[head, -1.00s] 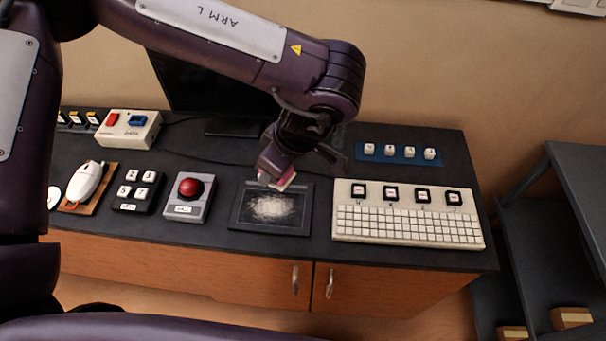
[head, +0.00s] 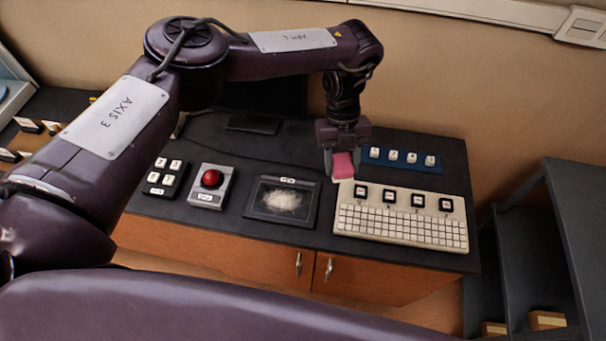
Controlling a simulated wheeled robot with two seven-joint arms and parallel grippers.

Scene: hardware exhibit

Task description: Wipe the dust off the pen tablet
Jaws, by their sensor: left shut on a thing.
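The pen tablet (head: 262,213) is a dark flat slab lying on the black counter, with a small label at its top edge. A pale patch of dust (head: 283,200) lies on its middle. My left gripper (head: 341,170) is shut on a pink and white block (head: 343,166), which looks like a sponge or eraser. It holds the block to the right of the tablet, around the back left corner of the white keyboard. I cannot tell whether the block touches anything below. My right gripper is not in view.
The white keyboard (head: 402,228) with dark keycaps stands right of the tablet. A blue strip with white keys (head: 400,159) lies behind it. A red button box (head: 211,186) and a dark keypad (head: 164,178) stand to the left. A dark monitor stands behind.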

